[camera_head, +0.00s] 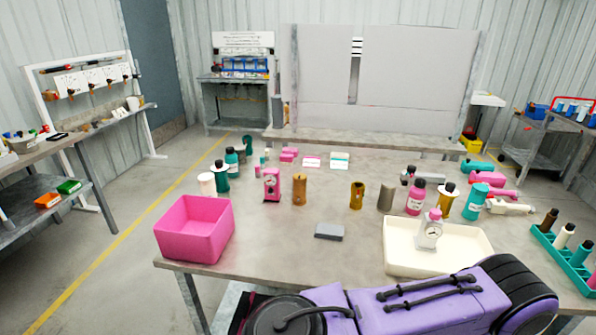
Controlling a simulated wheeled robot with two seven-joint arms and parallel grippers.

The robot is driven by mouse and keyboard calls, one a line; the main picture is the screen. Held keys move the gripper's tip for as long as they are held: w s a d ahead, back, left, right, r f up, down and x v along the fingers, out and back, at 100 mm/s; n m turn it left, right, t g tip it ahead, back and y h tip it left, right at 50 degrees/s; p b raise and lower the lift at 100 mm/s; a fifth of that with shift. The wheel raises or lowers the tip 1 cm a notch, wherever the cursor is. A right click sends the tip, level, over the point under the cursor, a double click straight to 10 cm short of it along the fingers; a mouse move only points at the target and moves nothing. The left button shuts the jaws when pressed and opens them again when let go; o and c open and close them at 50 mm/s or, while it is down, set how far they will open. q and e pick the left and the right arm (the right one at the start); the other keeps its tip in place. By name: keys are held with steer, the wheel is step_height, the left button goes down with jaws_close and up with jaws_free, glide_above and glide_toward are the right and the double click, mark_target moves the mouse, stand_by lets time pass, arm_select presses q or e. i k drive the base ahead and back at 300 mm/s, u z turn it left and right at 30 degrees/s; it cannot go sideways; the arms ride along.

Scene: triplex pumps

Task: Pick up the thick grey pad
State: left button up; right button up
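A thick grey pad (329,231) lies flat on the near middle part of the grey workbench (285,240), between the pink bin and the cream tray. Bare bench surface surrounds it and nothing rests on it. Neither of my grippers shows in the head view, so I cannot see whether they are open or shut.
A pink bin (194,228) stands left of the pad. A cream tray (465,262) holding a white-and-pink dial device (429,230) lies to the right. Brown cylinders (299,189), a pink dial device (271,184) and several bottles stand behind. A teal rack (565,258) sits at far right.

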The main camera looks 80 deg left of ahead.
mark_target(323, 231)
steer(key=k, duration=0.2)
steer(key=u, duration=1.2)
